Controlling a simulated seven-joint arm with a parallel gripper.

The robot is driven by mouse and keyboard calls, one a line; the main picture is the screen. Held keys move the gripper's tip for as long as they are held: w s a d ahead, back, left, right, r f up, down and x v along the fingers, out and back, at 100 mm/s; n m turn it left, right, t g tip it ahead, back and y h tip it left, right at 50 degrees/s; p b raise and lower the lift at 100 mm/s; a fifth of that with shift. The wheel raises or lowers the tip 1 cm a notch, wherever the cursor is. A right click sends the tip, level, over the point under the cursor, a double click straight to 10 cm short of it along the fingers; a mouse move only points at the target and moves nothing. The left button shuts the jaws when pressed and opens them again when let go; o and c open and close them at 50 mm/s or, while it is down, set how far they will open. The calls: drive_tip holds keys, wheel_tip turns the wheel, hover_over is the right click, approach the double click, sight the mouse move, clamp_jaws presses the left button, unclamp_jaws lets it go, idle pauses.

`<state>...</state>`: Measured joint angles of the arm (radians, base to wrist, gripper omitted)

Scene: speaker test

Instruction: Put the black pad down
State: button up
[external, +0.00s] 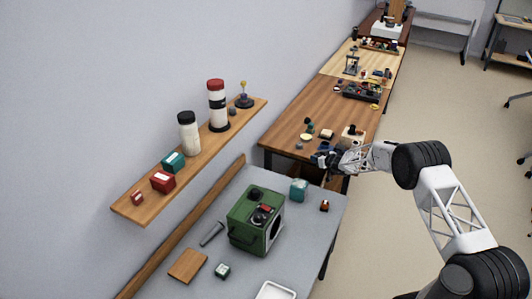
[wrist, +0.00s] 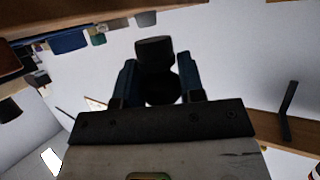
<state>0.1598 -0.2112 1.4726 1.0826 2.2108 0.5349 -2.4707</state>
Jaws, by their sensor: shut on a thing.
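My gripper (external: 324,158) is raised beyond the far right corner of the grey table, near the front edge of the wooden table behind it. In the wrist view its two blue fingers (wrist: 157,72) are shut on a black thing, which I take to be the black pad (wrist: 154,48). The pad shows as a dark blunt block with a rounded dark part below it. In the external view the pad cannot be told apart from the dark gripper. A green speaker (external: 248,228) with a dark knob on top stands on the grey table.
The grey table (external: 310,240) also holds a teal cube (external: 298,190), a small red-and-black item (external: 324,206), a wooden block (external: 187,265), a grey cylinder (external: 211,234), a small green-white cube (external: 222,271) and a white tray (external: 277,291). A wall shelf (external: 140,206) carries jars and boxes. The wooden table (external: 305,102) holds clutter.

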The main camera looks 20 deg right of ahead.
drive_tip(key=shift+a, duration=0.1)
drive_tip(key=a, duration=0.7)
idle(0.4)
idle(6.8)
